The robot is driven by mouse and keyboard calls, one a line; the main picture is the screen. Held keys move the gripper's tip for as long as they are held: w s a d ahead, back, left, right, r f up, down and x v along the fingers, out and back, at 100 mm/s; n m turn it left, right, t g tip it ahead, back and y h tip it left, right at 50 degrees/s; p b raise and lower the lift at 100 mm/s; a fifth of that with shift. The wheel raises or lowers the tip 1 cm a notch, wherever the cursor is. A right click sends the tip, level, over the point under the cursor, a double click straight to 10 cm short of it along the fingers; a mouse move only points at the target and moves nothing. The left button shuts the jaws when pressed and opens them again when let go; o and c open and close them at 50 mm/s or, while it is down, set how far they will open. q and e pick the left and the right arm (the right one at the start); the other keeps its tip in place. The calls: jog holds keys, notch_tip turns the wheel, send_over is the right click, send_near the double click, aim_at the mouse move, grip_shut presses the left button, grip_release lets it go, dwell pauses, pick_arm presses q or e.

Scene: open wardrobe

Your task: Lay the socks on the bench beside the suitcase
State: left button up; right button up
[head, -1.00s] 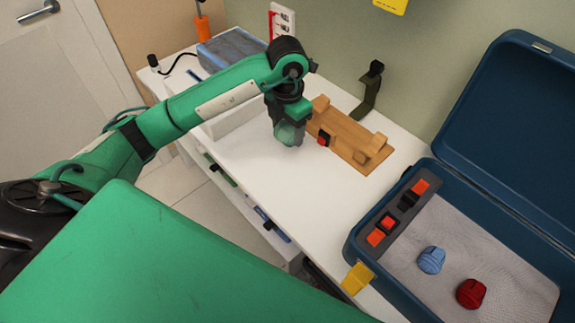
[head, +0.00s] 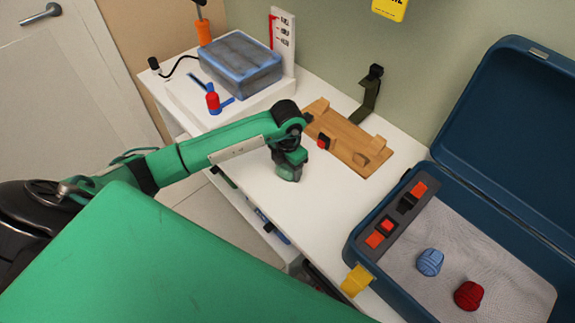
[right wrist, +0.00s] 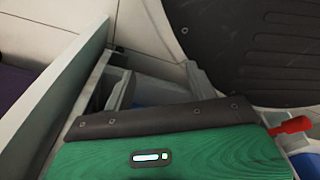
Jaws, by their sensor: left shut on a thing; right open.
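My left gripper (head: 288,168) is low over the white bench (head: 316,207), in front of the wooden rack. It is shut on a small dull-green bundle, apparently the socks (head: 288,174), mostly hidden by the fingers. I cannot tell whether the bundle touches the bench. The open blue suitcase (head: 405,284) stands at the right, with bare bench between it and the gripper. A blue balled bundle (head: 430,262) and a red one (head: 468,295) lie inside it. My right gripper (right wrist: 160,86) is open and empty in the right wrist view.
The wooden rack (head: 345,138) lies behind the gripper, with a dark green bracket (head: 369,92) behind it. A blue-grey box (head: 240,64) sits on a white block at the back left, with a red and blue item (head: 213,101) before it. Bench room is free left of the suitcase.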

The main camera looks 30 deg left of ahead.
pick_arm(q)
jog(key=shift+f, duration=0.1)
jog(key=o, duration=1)
pick_arm(e)
jog(key=shift+w+a+r, duration=0.15)
jog(key=shift+w+r, duration=0.15)
jog(key=shift+w, duration=0.4)
jog(key=shift+s, duration=0.1)
pick_arm(q)
notch_tip(320, 180, up, 5)
jog(key=shift+f, duration=0.15)
notch_tip(320, 180, up, 8)
jog(key=shift+f+b, duration=0.15)
jog(key=shift+b, duration=0.4)
pick_arm(e)
jog(key=shift+w+a+r, duration=0.45)
jog(key=shift+w+r, duration=0.2)
jog(key=shift+r, duration=0.05)
